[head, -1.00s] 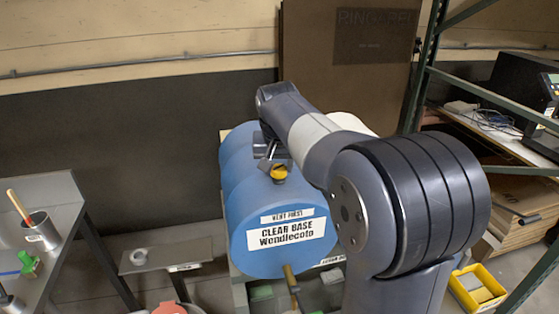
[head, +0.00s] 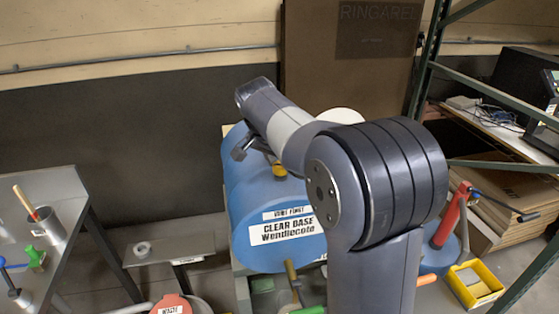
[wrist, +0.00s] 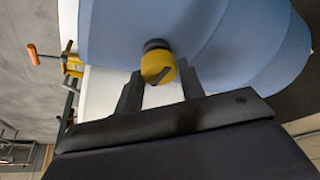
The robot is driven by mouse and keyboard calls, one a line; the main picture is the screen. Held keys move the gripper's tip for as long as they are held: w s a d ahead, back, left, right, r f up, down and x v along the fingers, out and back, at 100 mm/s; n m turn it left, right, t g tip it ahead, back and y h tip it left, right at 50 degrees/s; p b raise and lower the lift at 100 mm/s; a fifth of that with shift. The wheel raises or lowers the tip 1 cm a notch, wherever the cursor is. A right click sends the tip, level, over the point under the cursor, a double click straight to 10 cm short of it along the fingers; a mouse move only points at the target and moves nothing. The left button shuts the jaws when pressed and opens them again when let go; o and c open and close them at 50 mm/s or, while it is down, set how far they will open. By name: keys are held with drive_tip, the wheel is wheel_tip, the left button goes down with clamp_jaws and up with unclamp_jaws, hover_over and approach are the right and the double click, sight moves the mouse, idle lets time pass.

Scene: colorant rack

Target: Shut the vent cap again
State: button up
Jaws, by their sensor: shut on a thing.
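The yellow vent cap (head: 279,170) is on top of the blue drum (head: 262,205), whose labels read "VENT FIRST" and "CLEAR BASE Wendlecote". In the head view my arm hides part of the cap. In the wrist view the yellow cap (wrist: 157,66) sits on a dark neck against the blue drum (wrist: 110,30). My gripper (wrist: 161,76) has one dark finger on each side of the cap and is shut on it. In the head view my gripper (head: 246,149) is partly hidden and lies tilted beside the cap.
A grey bench (head: 60,190) with a metal cup (head: 45,226) is at left. A small low table (head: 165,250) stands beside the drum. A red "WASTE" lid (head: 172,304) is in front. Green shelving (head: 425,70) and a yellow bin (head: 472,284) are at right.

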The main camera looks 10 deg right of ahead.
idle(0.3)
drive_tip(key=o, duration=1)
drive_tip(key=shift+r, duration=0.15)
drive_tip(key=v, duration=1)
drive_tip(key=shift+r+b, duration=0.2)
drive_tip(key=shift+b, duration=0.2)
drive_tip(key=shift+s+a, duration=0.1)
drive_tip(key=shift+a, duration=0.05)
drive_tip(key=x, duration=1.1)
drive_tip(key=shift+p, duration=0.35)
drive_tip(key=shift+r, duration=0.1)
